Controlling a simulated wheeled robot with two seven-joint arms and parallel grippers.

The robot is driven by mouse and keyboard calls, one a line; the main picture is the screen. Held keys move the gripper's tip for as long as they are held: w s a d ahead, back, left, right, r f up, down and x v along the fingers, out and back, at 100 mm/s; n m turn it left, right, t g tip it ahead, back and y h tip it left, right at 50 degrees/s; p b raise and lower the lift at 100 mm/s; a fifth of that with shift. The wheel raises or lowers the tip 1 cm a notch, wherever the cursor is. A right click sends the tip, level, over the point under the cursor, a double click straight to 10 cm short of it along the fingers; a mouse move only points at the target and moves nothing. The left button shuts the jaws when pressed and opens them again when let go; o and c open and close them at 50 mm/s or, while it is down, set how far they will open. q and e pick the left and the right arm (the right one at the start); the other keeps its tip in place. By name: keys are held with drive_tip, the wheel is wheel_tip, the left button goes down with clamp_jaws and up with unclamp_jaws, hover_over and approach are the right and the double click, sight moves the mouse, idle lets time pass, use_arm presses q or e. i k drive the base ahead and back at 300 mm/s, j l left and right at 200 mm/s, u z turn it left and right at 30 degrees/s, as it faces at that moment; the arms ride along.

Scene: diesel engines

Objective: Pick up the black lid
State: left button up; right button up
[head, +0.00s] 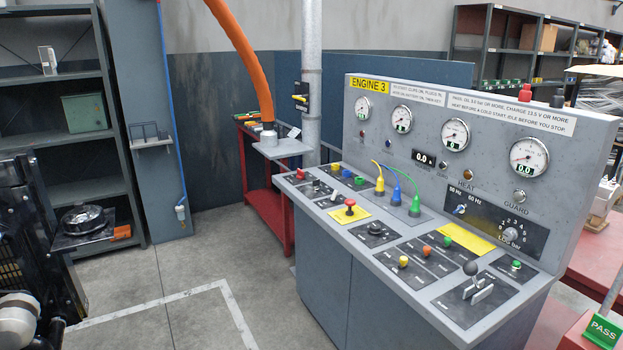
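A round black lid-like piece (82,219) lies on a small dark shelf (80,240) at the left, in front of the metal shelving. It looks like the black lid, but its details are small. Nothing is seen touching it from above. Neither of my grippers shows in the head view.
A black engine (20,240) fills the left edge, close to the small shelf. The grey ENGINE 3 control console (400,240) stands at the right. Behind are grey shelving (75,142), a red cart (268,215) and an orange hose (245,60). The grey floor between engine and console is clear.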

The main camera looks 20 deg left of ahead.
sight(84, 219)
drive_tip(key=i+j+u, duration=0.15)
drive_tip(key=i+u, duration=0.8)
drive_tip(key=i+l+u, duration=0.1)
drive_tip(key=i+u, duration=0.75)
drive_tip(key=i+l+u, duration=0.15)
drive_tip(key=u, duration=0.2)
drive_tip(key=i+l+u, duration=0.5)
drive_tip(key=u, duration=0.25)
drive_tip(key=i+l+u, duration=0.35)
drive_tip(key=l, duration=0.25)
drive_tip(key=k, duration=0.05)
